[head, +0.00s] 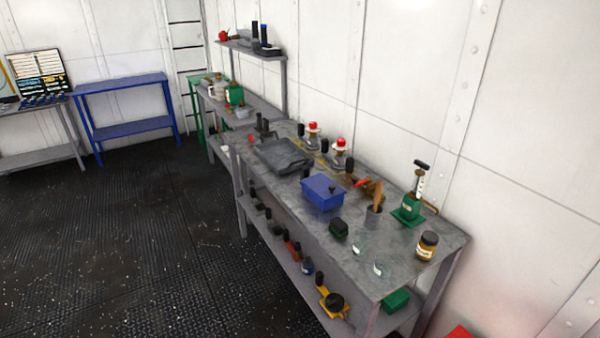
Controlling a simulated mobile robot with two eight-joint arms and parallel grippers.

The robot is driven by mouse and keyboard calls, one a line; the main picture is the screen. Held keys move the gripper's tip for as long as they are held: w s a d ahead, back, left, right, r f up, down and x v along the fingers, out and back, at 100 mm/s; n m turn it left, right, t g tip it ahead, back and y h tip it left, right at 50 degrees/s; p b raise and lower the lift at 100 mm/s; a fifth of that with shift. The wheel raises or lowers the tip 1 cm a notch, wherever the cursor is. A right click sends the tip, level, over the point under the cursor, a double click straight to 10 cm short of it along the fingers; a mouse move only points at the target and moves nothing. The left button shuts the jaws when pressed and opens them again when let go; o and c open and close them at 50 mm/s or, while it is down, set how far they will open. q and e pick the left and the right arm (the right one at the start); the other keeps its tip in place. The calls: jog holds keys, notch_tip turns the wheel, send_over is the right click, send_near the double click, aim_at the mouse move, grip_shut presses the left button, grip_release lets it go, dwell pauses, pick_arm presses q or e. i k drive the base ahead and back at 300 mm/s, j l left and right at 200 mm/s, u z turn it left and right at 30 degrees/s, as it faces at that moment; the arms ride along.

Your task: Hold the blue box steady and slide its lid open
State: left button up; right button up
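The blue box (323,193) sits on the grey metal workbench (400,262), near the middle of its top. Its lid looks shut and has a small dark knob or mark on top. Neither of my grippers shows in the head view, and nothing is touching the box from my side.
A dark tray (283,156) lies behind the box. Bare bench top lies in front of the jar. The floor at left is open.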

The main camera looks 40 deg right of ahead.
aim_at(324, 188)
jog(key=i+z, duration=0.25)
jog(key=i, duration=0.25)
jog(key=i+z, duration=0.25)
jog(key=i, duration=0.25)
jog(key=i+j+z, duration=0.2)
jog(key=i, duration=0.3)
jog(key=i+z, duration=0.25)
jog(key=z, duration=0.25)
jog(key=i+j+z, duration=0.15)
jog(key=z, duration=0.35)
jog(key=i+j+z, duration=0.3)
jog(key=z, duration=0.2)
